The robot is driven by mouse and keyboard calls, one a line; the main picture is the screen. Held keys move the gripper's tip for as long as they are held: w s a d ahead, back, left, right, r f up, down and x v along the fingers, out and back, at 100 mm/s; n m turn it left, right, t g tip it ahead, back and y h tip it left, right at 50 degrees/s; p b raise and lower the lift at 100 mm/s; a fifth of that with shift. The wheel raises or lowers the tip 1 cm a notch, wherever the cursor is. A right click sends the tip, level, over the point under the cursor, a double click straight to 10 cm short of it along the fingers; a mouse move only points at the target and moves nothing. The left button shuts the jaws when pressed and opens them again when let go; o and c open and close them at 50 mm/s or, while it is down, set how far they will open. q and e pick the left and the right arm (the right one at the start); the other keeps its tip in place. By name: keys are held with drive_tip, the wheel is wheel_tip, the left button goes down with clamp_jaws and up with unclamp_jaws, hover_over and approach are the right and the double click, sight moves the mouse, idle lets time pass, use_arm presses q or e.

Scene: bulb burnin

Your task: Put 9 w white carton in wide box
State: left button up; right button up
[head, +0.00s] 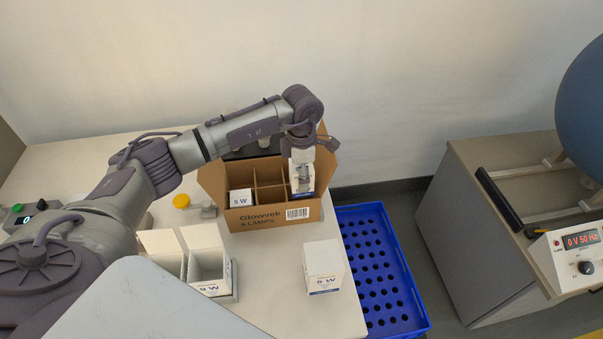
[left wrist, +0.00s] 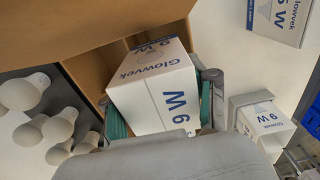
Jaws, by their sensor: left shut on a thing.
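My left gripper (head: 302,160) is shut on a white carton (head: 308,186). In the left wrist view this carton (left wrist: 155,85) reads "Glowvek 9 W" and sits between the gripper's green-padded fingers (left wrist: 160,108). The wide box (head: 258,216) is an open brown cardboard box with dividers, printed "Glowvek 6 lamps". The held carton is at its front right compartment, its lower end near the front wall; how deep it sits I cannot tell. A white 5 W carton (head: 240,197) stands in the front left compartment. My right gripper is out of view.
Open white cartons (head: 209,264), one marked 9 W, stand in front of the box. A closed white carton (head: 323,270) stands to their right. A blue perforated crate (head: 404,290) is beyond the table edge. Several bulbs (left wrist: 24,92) show in the left wrist view.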

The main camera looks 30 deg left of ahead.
use_arm(q)
drive_tip(key=shift+f+b, duration=1.7)
drive_tip(key=shift+f, duration=0.5)
drive_tip(key=o, duration=0.9)
drive_tip(key=shift+r+p, duration=2.6)
drive_tip(key=shift+r, duration=1.95)
